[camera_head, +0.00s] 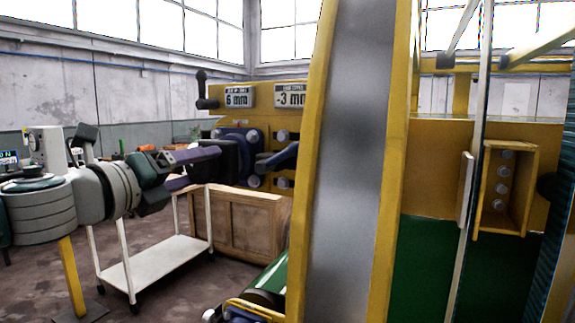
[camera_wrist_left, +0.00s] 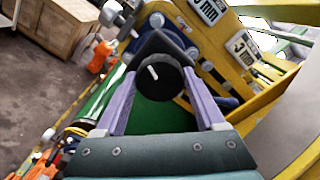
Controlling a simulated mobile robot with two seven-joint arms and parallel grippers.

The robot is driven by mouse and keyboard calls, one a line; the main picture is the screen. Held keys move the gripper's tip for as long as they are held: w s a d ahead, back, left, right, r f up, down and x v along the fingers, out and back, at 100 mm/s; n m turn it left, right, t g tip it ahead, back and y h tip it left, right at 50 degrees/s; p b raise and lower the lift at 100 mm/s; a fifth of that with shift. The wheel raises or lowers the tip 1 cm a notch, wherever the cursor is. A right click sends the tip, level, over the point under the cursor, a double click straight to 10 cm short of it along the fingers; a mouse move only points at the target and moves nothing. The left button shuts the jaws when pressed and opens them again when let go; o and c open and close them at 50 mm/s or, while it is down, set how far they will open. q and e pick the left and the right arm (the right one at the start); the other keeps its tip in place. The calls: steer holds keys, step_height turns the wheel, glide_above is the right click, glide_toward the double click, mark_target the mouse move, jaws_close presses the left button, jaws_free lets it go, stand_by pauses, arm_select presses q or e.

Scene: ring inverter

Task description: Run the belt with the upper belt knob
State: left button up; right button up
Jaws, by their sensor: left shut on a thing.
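My left gripper (camera_head: 238,157) reaches in from the left to the yellow machine's panel. In the left wrist view its purple fingers (camera_wrist_left: 160,48) close around a round black knob (camera_wrist_left: 158,78) with a white pointer mark, and the gripper is shut on it. The pointer slants toward the upper left. In the head view the fingertips hide the knob. A grey belt or chute with yellow edges (camera_head: 352,130) rises steeply through the middle of the head view. My right gripper is in neither view.
Signs reading 6 mm (camera_head: 237,96) and -3 mm (camera_head: 290,95) sit above the gripper. A blue lever (camera_head: 283,158) is just right of it. A wooden crate (camera_head: 240,225) and white cart (camera_head: 160,262) stand below. An open yellow box (camera_head: 505,185) is at right.

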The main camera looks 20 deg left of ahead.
arm_select(q)
steer(key=n, duration=0.4)
steer(key=shift+r+n+p, duration=0.1)
steer(key=shift+n+p, duration=0.3)
steer(key=n+p, duration=0.1)
steer(key=n, duration=0.4)
steer(key=n+p, duration=0.2)
steer(key=n, duration=0.3)
steer(key=shift+n, duration=0.4)
steer(key=n+p, duration=0.1)
steer(key=n, duration=0.3)
steer(key=shift+n, duration=0.3)
steer(key=n+p, duration=0.1)
steer(key=n, duration=0.2)
steer(key=shift+n, duration=0.3)
steer(key=n, duration=0.2)
steer(key=shift+n, duration=0.3)
steer(key=n, duration=0.5)
steer(key=shift+n, duration=0.3)
